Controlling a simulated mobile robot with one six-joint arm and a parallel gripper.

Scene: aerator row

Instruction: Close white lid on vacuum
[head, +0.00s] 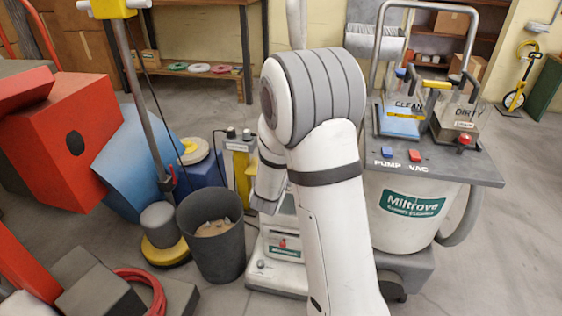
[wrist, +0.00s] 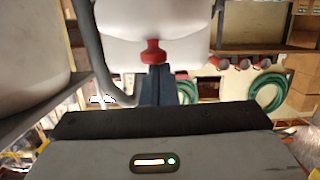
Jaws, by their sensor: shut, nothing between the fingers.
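A white vacuum (head: 277,274) with a green Miltrove label and a red switch stands on the floor, largely hidden behind my arm in the head view. In the wrist view a rounded white panel (wrist: 185,48), which looks like its lid, fills the top middle, with a dark seam across it. The head view hides the fingers and the lid, so the lid's angle is unclear.
A grey bin (head: 212,250) stands just left of the vacuum, beside a floor polisher (head: 160,225). A larger Miltrove pump vac (head: 405,215) with two tanks stands close on the right. Red and blue machines (head: 60,125) crowd the left.

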